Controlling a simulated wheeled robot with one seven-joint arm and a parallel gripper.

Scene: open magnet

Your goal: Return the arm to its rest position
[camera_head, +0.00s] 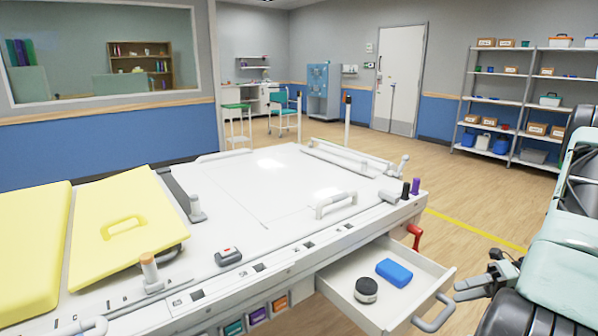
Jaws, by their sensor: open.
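My arm (568,262) is folded at the right edge of the picture, pale green and dark grey. My gripper (468,289) is at its lower left end, just right of the open drawer's handle (436,314). The gripper is open, with nothing seen between its fingers. A small gap seems to separate it from the handle, but I cannot tell the depth. The drawer (340,286) is pulled out from the white table. It holds a blue box (394,272) and a dark round jar (366,290).
The white table (262,195) fills the left and middle, with yellow pads (125,222), a grey device (228,257) and posts on it. A red lever (414,236) sticks out above the drawer. Shelves (500,100) stand at the back right. Floor between table and shelves is clear.

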